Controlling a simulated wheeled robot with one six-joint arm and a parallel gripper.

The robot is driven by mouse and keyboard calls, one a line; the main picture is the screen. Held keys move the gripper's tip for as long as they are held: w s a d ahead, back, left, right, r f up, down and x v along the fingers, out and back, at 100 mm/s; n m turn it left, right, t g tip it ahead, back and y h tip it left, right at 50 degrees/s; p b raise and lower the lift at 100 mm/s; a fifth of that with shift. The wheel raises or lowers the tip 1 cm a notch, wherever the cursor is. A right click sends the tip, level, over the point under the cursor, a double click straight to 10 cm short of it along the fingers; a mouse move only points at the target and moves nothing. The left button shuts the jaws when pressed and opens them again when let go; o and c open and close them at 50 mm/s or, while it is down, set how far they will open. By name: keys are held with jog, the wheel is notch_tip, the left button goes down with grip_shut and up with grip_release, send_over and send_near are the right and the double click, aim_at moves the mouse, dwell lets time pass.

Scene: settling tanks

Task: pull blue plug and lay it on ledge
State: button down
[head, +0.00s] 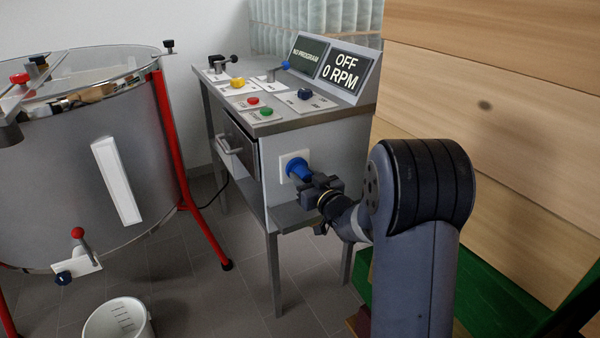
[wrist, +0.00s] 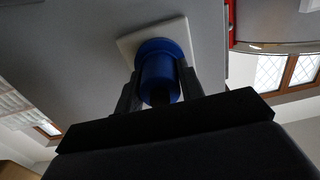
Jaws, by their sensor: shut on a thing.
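The blue plug (head: 299,170) sits at the white socket plate (head: 287,163) on the side panel of the grey control cabinet. My gripper (head: 313,183) reaches it from the right and is shut on it. In the wrist view the plug (wrist: 159,72) stands between my two fingers (wrist: 159,90), with its wide end against the white plate (wrist: 128,42). I see no clear gap between plug and plate. A grey ledge (head: 290,218) juts out low on the cabinet, below the socket and my gripper.
The cabinet top (head: 262,122) carries several coloured knobs and a screen reading OFF, 0 RPM (head: 343,70). A steel drum (head: 75,160) with red legs stands left, a white bucket (head: 118,320) below it. Stacked wooden boxes (head: 490,90) stand close on the right.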

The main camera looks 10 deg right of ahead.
aim_at(308, 179)
jog(key=shift+b+v, duration=0.3)
jog(key=shift+v, duration=2.45)
